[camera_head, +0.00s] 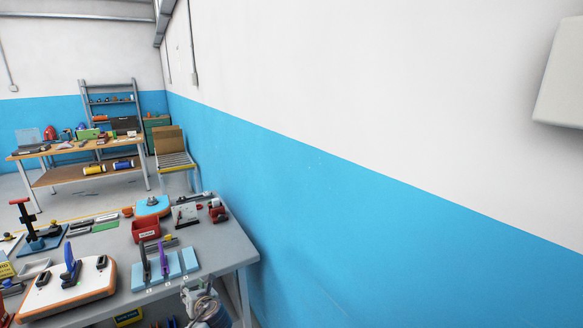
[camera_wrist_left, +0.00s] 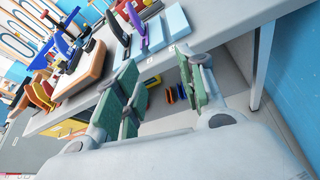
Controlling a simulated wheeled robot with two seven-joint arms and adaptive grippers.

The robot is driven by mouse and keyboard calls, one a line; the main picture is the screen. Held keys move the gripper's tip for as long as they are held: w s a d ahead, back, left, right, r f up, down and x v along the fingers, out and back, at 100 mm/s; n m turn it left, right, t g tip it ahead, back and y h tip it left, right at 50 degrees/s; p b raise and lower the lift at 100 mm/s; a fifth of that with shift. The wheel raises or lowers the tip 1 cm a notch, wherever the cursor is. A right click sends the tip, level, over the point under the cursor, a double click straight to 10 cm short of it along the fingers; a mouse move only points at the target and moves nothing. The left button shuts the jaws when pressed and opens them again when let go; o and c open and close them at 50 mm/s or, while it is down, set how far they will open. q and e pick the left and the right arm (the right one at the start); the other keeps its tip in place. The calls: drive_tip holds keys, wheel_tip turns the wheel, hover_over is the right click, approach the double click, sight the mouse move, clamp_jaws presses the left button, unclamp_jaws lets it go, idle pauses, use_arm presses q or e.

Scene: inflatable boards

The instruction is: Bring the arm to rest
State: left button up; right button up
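My left gripper (camera_head: 200,300) shows at the bottom of the head view, in front of the near edge of the grey table (camera_head: 215,250). In the left wrist view its two green-padded fingers (camera_wrist_left: 163,78) are spread apart with nothing between them. They are below and in front of the table's edge, apart from the things on top. Most of my left arm is out of sight in the head view. My right gripper is in neither view.
On the table are a white board with orange rim (camera_head: 72,288), a light-blue stand with upright tools (camera_head: 165,268) and a red bin (camera_head: 145,228). A blue-and-white wall (camera_head: 380,220) runs along the right. A wooden bench (camera_head: 75,148) stands farther back.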

use_arm(q)
drive_tip(key=w+d+f+n+t+h, duration=0.2)
drive_tip(key=w+d+f+n+h, duration=0.3)
drive_tip(key=n, duration=0.7)
wheel_tip(320, 180, down, 10)
drive_tip(key=s+a+n+g+h, duration=0.1)
drive_tip(key=a+n+h, duration=0.1)
drive_tip(key=n, duration=0.5)
drive_tip(key=s+a+f+n+g+h, duration=0.1)
drive_tip(key=s+a+f+n+g, duration=0.15)
drive_tip(key=s+f, duration=0.6)
drive_tip(key=s+a+f+n+g, duration=0.1)
drive_tip(key=s+f+n, duration=0.35)
drive_tip(key=f, duration=0.75)
drive_tip(key=s+f+n+g, duration=0.1)
drive_tip(key=s+f+g, duration=0.1)
drive_tip(key=s+f, duration=0.7)
drive_tip(key=s+f+n+g, duration=0.1)
drive_tip(key=s+f, duration=0.4)
drive_tip(key=s, duration=0.8)
drive_tip(key=s+d+f+g, duration=0.2)
drive_tip(key=s+d+f, duration=0.1)
drive_tip(key=s, duration=1.1)
drive_tip(key=s+d+f+n+g, duration=0.1)
drive_tip(key=s+d+f+g, duration=0.1)
drive_tip(key=s, duration=1.2)
drive_tip(key=shift+s+d+f+h, duration=0.2)
drive_tip(key=shift+d+f+h, duration=0.3)
drive_tip(key=shift+d, duration=0.55)
